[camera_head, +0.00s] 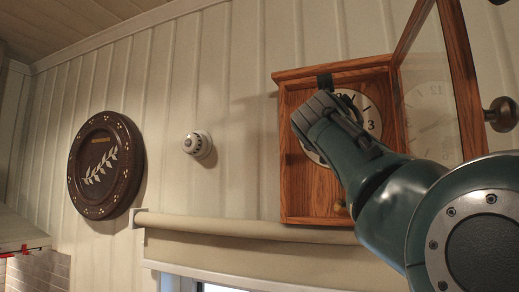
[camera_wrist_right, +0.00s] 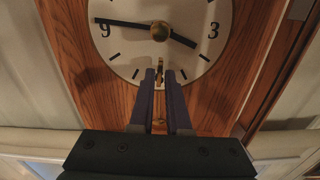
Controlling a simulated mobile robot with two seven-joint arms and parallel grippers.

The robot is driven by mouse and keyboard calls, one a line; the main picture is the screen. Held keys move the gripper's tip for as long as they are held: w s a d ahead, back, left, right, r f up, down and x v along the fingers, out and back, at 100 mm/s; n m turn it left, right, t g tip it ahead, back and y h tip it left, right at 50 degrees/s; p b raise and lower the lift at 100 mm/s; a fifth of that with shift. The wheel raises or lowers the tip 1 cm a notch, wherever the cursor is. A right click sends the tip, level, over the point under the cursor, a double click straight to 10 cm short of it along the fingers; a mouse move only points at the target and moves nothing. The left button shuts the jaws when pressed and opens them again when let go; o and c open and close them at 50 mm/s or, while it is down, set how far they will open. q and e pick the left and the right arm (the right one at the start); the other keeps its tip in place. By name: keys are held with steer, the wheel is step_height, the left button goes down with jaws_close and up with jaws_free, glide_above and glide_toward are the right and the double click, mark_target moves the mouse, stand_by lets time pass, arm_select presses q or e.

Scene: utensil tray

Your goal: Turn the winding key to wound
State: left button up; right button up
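A wooden wall clock (camera_head: 300,200) hangs at the right of the head view. Its glazed door (camera_head: 465,80) stands open to the right. My right gripper (camera_head: 312,112) is in front of the dial (camera_head: 362,103) and covers part of it. In the wrist view, my right gripper (camera_wrist_right: 160,74) has its fingers close together at the lower dial (camera_wrist_right: 125,50). A small brass piece, seemingly the winding key (camera_wrist_right: 159,68), shows between the fingertips, below the centre hub (camera_wrist_right: 160,31). The fingers hide part of it. The head view hides the key. My left gripper is in neither view.
A brass piece (camera_head: 341,208) shows low in the case. A round dark plaque (camera_head: 105,165) and a white wall fitting (camera_head: 197,145) are to the left. A rolled blind (camera_head: 245,227) runs below the clock.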

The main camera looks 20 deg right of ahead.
jaws_close()
steer(key=shift+m, duration=0.4)
steer(key=m+b, duration=0.9)
steer(key=m, duration=2.2)
steer(key=shift+m, duration=0.4)
